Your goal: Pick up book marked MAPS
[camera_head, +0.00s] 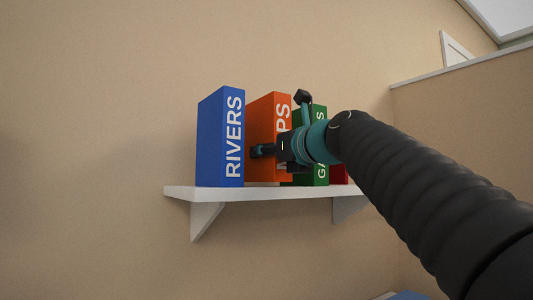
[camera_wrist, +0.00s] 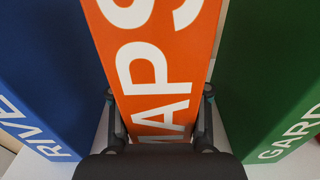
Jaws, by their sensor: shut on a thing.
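The orange book marked MAPS (camera_head: 268,112) stands upright on a white wall shelf, between a blue book and a green book. In the head view my gripper hides part of its spine, and only "PS" shows. In the wrist view the orange spine (camera_wrist: 160,60) fills the middle, with "MAPS" readable. My gripper (camera_wrist: 159,115) has one finger on each side of the book near the spine and is shut on it. In the head view my gripper (camera_head: 272,148) is in front of the book's lower half.
The blue RIVERS book (camera_head: 220,140) stands close on the left, the green book (camera_head: 320,120) close on the right. A red item (camera_head: 339,174) is partly hidden further right. The shelf (camera_head: 205,193) has a little bare room at its left end.

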